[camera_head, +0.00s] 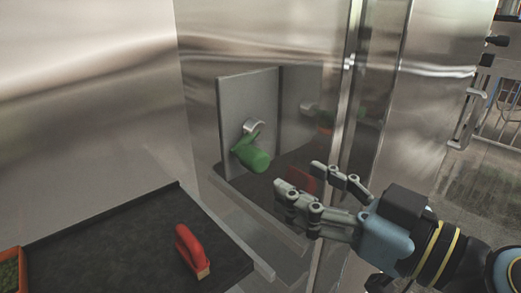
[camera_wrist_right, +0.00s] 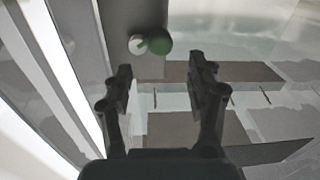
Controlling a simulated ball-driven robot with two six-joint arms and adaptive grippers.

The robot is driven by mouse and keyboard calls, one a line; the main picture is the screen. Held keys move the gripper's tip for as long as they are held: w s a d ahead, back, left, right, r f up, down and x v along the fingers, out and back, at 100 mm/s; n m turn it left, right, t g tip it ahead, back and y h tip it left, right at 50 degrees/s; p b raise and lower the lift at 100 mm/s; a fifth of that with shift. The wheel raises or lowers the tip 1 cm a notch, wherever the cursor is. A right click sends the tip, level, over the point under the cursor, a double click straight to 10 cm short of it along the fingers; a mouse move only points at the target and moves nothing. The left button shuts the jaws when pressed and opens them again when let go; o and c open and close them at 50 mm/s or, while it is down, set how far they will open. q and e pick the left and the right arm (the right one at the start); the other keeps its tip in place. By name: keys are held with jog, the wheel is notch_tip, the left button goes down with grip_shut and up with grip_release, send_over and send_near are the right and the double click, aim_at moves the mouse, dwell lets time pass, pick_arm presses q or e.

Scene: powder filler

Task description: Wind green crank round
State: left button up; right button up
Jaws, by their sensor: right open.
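The green crank (camera_head: 253,155) sticks out from a grey upright panel (camera_head: 234,112) in the head view, with a silver hub (camera_head: 253,126) at its top. Its handle hangs down and to the right of the hub. My right gripper (camera_head: 296,175) is open and empty, to the right of the crank and apart from it. In the right wrist view the green handle (camera_wrist_right: 160,45) and the pale hub (camera_wrist_right: 137,44) show beyond the open fingers (camera_wrist_right: 163,78). My left gripper is in neither view.
A dark mat or tray (camera_head: 130,245) lies at lower left, with a red-handled brush (camera_head: 191,250) on it. An orange-edged box (camera_head: 8,268) is at the far left edge. A shiny metal wall (camera_head: 90,90) stands behind. Glossy panels near the crank show reflections.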

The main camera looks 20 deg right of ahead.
aim_at(264, 163)
jog(key=p+x, duration=0.1)
jog(key=x, duration=0.8)
jog(key=shift+s, duration=0.1)
jog(key=c, duration=1.1)
